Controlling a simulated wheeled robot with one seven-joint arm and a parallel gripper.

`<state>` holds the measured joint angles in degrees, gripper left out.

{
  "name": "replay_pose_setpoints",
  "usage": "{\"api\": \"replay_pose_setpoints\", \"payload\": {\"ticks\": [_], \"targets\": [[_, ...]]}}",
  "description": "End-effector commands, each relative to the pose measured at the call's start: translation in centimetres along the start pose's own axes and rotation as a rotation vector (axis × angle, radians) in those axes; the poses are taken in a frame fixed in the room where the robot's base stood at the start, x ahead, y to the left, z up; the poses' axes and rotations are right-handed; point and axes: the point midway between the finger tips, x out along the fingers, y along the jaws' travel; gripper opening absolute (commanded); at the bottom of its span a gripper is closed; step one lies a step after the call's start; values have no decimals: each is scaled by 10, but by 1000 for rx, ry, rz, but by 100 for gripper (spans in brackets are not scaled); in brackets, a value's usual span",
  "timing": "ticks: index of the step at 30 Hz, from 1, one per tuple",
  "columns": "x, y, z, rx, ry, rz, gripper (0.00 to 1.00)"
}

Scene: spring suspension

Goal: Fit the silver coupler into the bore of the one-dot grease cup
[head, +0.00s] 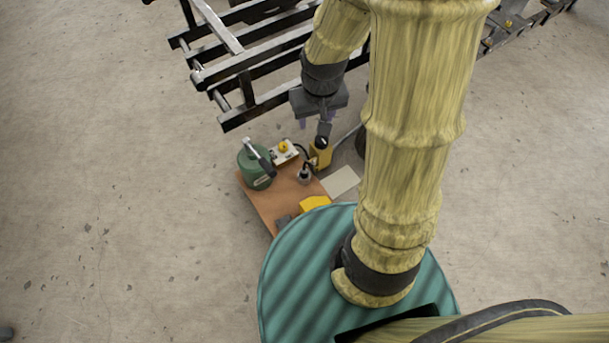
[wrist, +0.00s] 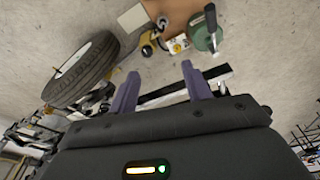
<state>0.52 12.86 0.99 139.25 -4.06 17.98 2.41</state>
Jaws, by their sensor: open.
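My gripper (head: 317,119) is above the far side of a brown board (head: 262,205). In the wrist view my gripper (wrist: 160,70) is open, its purple fingers apart with nothing between them. On the board stand a green pot with a dark handle (head: 256,170), a white box with a yellow knob (head: 285,152) and a small grey fitting (head: 304,175). A yellow device (head: 321,154) stands at the board's far right. I cannot tell which thing is the silver coupler or the one-dot grease cup; any dots are too small to see.
A black metal frame (head: 245,62) lies just beyond the board and under the arm. A wheel with a tyre (wrist: 82,70) shows in the wrist view. A yellow block (head: 314,203) and a pale sheet (head: 340,181) are near the board's right.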

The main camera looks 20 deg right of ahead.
Motion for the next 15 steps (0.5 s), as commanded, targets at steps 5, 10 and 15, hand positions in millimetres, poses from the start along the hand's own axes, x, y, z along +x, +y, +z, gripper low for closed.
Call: {"api": "replay_pose_setpoints", "payload": {"ticks": [5, 10, 15], "targets": [[70, 1, -25, -26, -55, 2, 49], [137, 1, -40, -49, -99, -3, 49], [208, -1, -46, -72, -141, -15, 49]]}}
